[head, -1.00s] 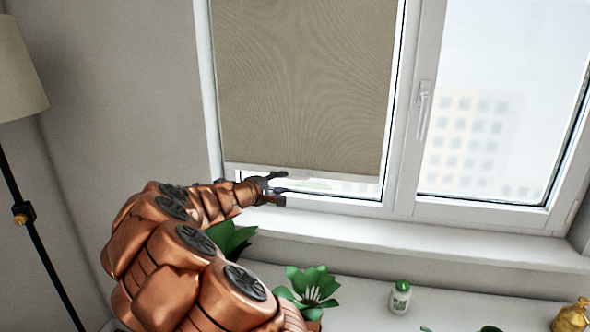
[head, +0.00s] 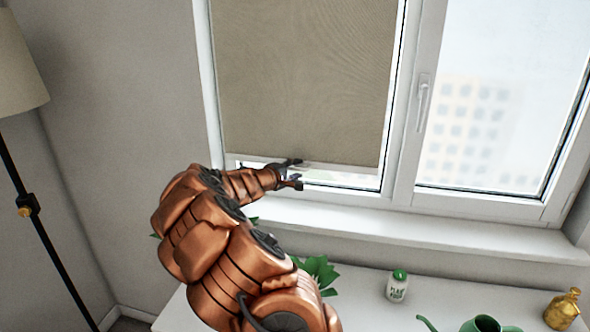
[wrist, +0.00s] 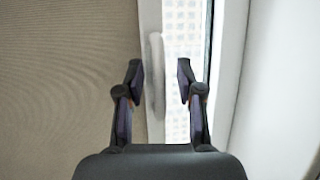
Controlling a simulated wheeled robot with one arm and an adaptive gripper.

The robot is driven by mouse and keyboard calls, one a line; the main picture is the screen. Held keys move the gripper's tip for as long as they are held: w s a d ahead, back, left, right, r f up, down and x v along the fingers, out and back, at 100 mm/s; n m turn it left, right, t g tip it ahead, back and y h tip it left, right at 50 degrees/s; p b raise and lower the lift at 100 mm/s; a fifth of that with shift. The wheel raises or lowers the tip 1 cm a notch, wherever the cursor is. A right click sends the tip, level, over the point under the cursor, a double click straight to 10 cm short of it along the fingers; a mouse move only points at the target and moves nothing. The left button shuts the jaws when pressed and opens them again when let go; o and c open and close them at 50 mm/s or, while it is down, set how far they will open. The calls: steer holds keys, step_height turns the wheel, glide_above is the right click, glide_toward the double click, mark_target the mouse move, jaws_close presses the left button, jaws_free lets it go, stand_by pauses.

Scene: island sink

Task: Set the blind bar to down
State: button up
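The beige roller blind (head: 300,80) covers most of the left window pane. Its white bar (head: 345,173) runs along its bottom edge, slightly above the lower window frame, with a strip of glass showing beneath. In the wrist view the bar (wrist: 149,25) stands upright in the picture beside the blind fabric (wrist: 65,80), with a pale rounded tab (wrist: 155,75) on it. My gripper (head: 297,173) is at the bar, left of its middle. In the wrist view my gripper (wrist: 158,78) is open, one finger on each side of the tab. Contact cannot be told.
A white window sill (head: 370,218) lies below. A floor lamp (head: 20,65) stands at left.

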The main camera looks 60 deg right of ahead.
jaws_close()
stand_by(0.6)
